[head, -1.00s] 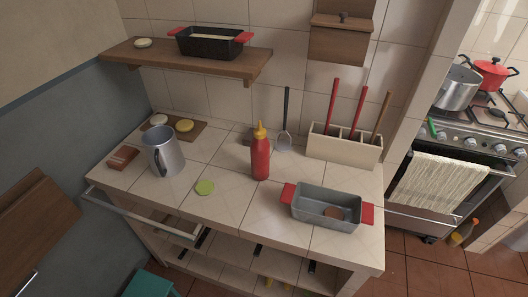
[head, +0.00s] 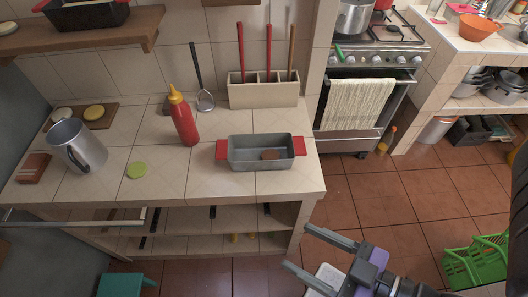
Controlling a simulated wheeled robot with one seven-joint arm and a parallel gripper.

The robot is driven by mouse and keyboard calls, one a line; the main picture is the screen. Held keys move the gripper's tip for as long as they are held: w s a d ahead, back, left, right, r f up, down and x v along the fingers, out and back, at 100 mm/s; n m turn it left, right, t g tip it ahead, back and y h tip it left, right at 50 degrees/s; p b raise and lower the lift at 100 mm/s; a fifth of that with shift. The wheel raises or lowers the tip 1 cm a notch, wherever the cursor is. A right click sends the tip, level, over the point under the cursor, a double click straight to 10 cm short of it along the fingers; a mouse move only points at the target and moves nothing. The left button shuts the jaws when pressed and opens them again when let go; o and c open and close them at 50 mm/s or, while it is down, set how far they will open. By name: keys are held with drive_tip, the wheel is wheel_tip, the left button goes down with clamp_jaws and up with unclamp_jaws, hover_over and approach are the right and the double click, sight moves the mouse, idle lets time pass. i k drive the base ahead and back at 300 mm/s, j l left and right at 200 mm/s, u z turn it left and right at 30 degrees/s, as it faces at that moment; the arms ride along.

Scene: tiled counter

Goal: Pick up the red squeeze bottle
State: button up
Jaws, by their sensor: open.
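The red squeeze bottle (head: 184,121) with a yellow cap stands upright on the tiled counter (head: 200,184). It is between the metal mug and the grey pan. My gripper (head: 296,248) is at the bottom right of the head view, in front of and below the counter's front right corner. Its two fingers point left and are spread apart, with nothing between them. It is well away from the bottle.
A grey pan with red handles (head: 262,152) stands right of the bottle. A metal mug (head: 77,146) and a green disc (head: 136,170) are left. A utensil holder (head: 263,90) stands behind. An open drawer (head: 75,220) juts out at front left. A green crate (head: 478,262) is on the floor.

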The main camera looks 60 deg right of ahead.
sight(180, 114)
drive_tip(key=i+j+u, duration=0.2)
drive_tip(key=i+u, duration=0.55)
drive_tip(key=j, duration=0.05)
